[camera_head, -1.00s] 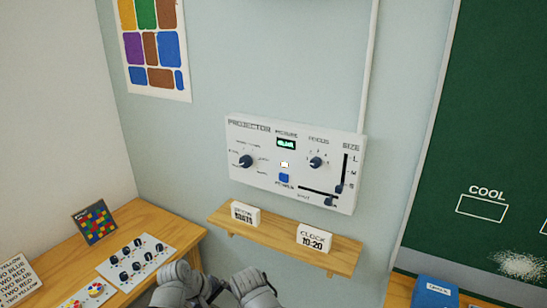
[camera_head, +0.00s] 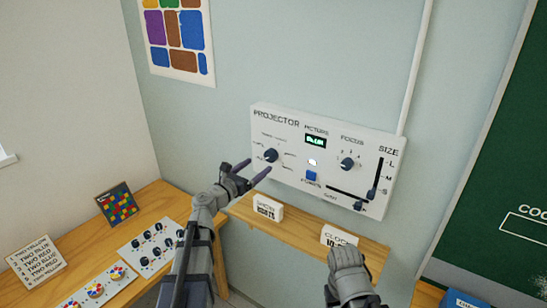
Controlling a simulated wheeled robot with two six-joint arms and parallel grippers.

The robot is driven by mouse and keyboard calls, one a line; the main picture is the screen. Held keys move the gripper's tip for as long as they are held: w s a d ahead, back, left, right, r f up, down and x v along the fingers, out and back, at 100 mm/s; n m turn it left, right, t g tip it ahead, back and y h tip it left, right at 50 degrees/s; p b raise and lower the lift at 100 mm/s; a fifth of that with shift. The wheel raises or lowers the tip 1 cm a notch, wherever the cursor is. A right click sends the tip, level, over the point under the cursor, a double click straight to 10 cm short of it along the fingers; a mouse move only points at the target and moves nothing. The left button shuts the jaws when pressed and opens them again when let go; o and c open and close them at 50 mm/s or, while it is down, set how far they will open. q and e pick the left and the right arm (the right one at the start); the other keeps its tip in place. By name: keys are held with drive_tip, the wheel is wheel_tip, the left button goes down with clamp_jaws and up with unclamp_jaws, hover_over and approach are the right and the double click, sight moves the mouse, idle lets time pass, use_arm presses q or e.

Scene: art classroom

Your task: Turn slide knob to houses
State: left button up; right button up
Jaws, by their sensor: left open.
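The white projector panel (camera_head: 290,125) is on the wall in the middle of the view. Its left dark blue round knob (camera_head: 271,155) has small labels around it, too small to read. My left gripper (camera_head: 257,168) is open, its two dark fingers pointing up and right at the panel's lower left. The fingertips are just below and left of this knob, and I see nothing between them. Whether they touch the panel cannot be told.
The panel also has a green-lit display (camera_head: 316,141), a focus knob (camera_head: 347,164), a blue button (camera_head: 311,176) and sliders. A wooden shelf (camera_head: 300,233) below holds two white cards. A wooden table (camera_head: 160,200) with a smaller knob board (camera_head: 150,247) stands left.

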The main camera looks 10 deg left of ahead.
sight(269, 157)
use_arm(q)
drive_tip(key=x, duration=0.7)
drive_tip(key=shift+w+f, duration=0.1)
drive_tip(key=shift+w, duration=0.15)
drive_tip(key=c, duration=1.4)
